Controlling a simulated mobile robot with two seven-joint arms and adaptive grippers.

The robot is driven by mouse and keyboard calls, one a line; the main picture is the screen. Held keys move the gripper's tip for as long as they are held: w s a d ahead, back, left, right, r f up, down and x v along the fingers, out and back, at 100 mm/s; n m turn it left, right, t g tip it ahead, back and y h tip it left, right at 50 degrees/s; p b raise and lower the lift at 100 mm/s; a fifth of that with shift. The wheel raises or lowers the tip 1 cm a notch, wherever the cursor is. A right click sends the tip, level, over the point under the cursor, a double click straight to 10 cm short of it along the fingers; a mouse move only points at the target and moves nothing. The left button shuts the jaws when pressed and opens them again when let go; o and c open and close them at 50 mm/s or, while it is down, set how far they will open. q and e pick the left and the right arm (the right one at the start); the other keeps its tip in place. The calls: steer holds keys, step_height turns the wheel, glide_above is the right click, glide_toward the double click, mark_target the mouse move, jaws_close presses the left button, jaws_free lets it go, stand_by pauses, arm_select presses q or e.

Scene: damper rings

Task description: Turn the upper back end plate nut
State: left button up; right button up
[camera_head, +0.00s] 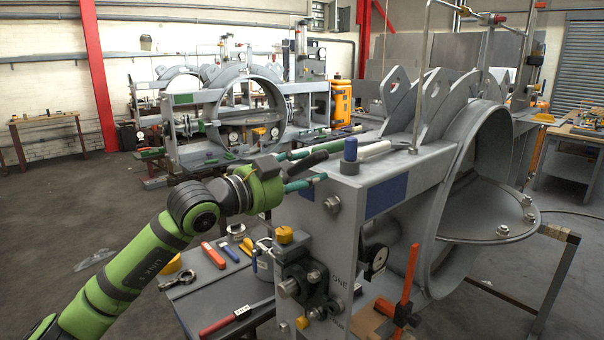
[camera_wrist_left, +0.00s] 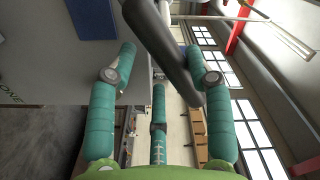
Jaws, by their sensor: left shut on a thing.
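My left gripper (camera_head: 312,166) reaches in from the left at the upper far corner of the grey end plate (camera_head: 300,218). Its teal fingers are closed around a dark handle (camera_head: 309,160). In the left wrist view the dark handle (camera_wrist_left: 168,50) runs between the fingers (camera_wrist_left: 160,68) from the top of the picture. What its far end touches is hidden. One hex nut (camera_head: 332,204) shows on the end plate below and right of the fingers. I cannot make out the upper back nut; the gripper and plate edge may hide it. My right gripper is not in view.
The large round damper ring (camera_head: 468,190) is to the right. Below, a bench holds a red-handled tool (camera_head: 214,255) and other tools. Open floor (camera_head: 90,220) lies to the left.

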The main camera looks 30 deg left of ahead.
arm_select(q)
steer(key=f+b, duration=0.1)
steer(key=d+f+m+b, duration=0.1)
steer(key=f+b, duration=0.1)
steer(key=shift+s+f+m, duration=0.1)
steer(key=shift+f+m, duration=0.15)
steer(key=shift+m, duration=0.05)
steer(key=shift+r+p, duration=0.35)
steer(key=shift+r, duration=0.2)
steer(key=shift+a+r+n+p, duration=0.2)
steer(key=shift+r+n+p, duration=0.2)
steer(key=shift+r+n, duration=0.25)
steer(key=shift+a+r+n+p, duration=0.15)
steer(key=shift+r+n+p, duration=0.25)
steer(key=shift+r+n, duration=0.2)
steer(key=shift+a+r, duration=0.1)
steer(key=shift+a+b, duration=0.1)
steer(key=shift+b, duration=0.2)
steer(key=shift+r, duration=0.15)
